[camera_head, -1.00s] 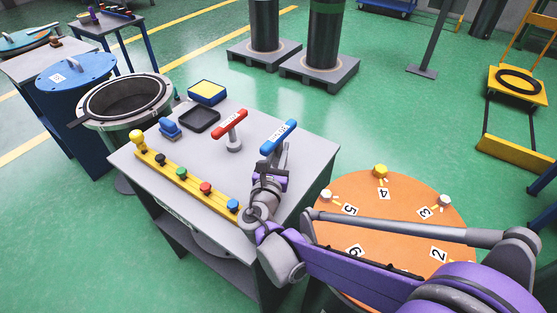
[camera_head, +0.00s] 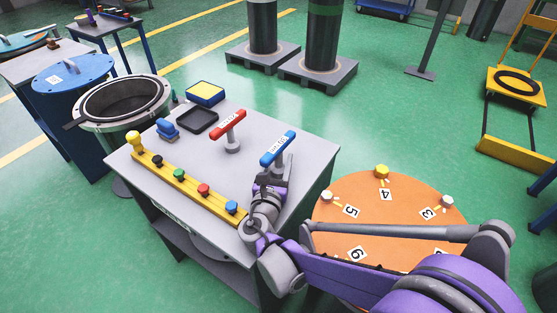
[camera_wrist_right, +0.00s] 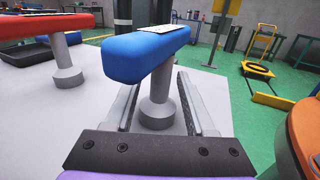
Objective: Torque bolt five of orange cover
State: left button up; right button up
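The round orange cover (camera_head: 410,205) carries bolts with number labels. Bolt five (camera_head: 327,196) is pale and sits at the cover's left edge beside its "5" label (camera_head: 351,211). Bolt four (camera_head: 381,171) is yellow; bolt three (camera_head: 447,201) is pale. A blue T-handled tool (camera_head: 278,148) stands upright at the grey table's right side. My right gripper (camera_head: 272,174) is low beside its stem. In the right wrist view, the open fingers (camera_wrist_right: 160,92) lie on both sides of the blue tool's stem (camera_wrist_right: 158,90), with gaps. My left gripper is not in view.
A red T-handled tool (camera_head: 228,126) stands left of the blue one on the grey table (camera_head: 240,160). A yellow strip with coloured knobs (camera_head: 185,183), a black tray (camera_head: 197,120) and a yellow-and-blue box (camera_head: 206,93) are also there. My right arm covers the cover's near part.

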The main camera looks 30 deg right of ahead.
jog(key=p+v, duration=0.1)
jog(key=v, duration=1)
jog(key=shift+s+d, duration=0.1)
jog(key=shift+d, duration=0.15)
jog(key=shift+s, duration=0.1)
